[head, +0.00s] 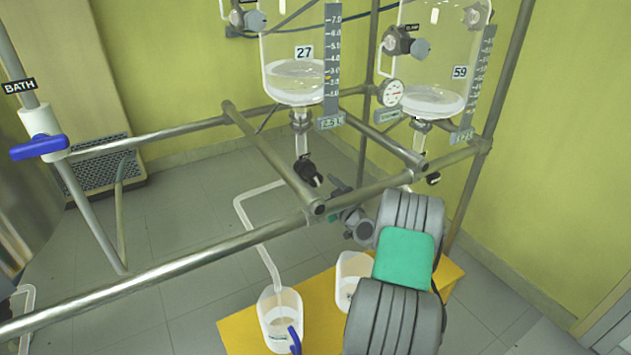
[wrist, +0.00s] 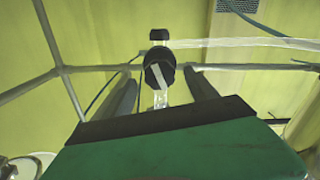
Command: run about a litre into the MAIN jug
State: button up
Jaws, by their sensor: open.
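A glass reactor marked 27 (head: 296,82) holds clear liquid beside a numbered scale (head: 332,55). Below it is a drain valve with a black knob (head: 308,171). A pale outlet tube (head: 262,240) leads from the drain down to the left jug (head: 281,325), whose label is too small to read. A second white jug (head: 350,275) stands to its right, partly hidden by my arm. My gripper (head: 338,187) is open just below and right of the knob. In the wrist view the black knob (wrist: 158,72) shows between and beyond the open fingers of my gripper (wrist: 161,92).
A second reactor marked 59 (head: 435,100) hangs at the right with its own drain. Metal frame rails (head: 160,278) cross in front of the drains. The jugs stand on a yellow platform (head: 235,335). A BATH pipe with a blue lever (head: 40,148) is at the left.

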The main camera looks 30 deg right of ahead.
aim_at(317, 182)
jog(key=w, duration=0.4)
jog(key=shift+d, duration=0.1)
jog(key=c, duration=1.4)
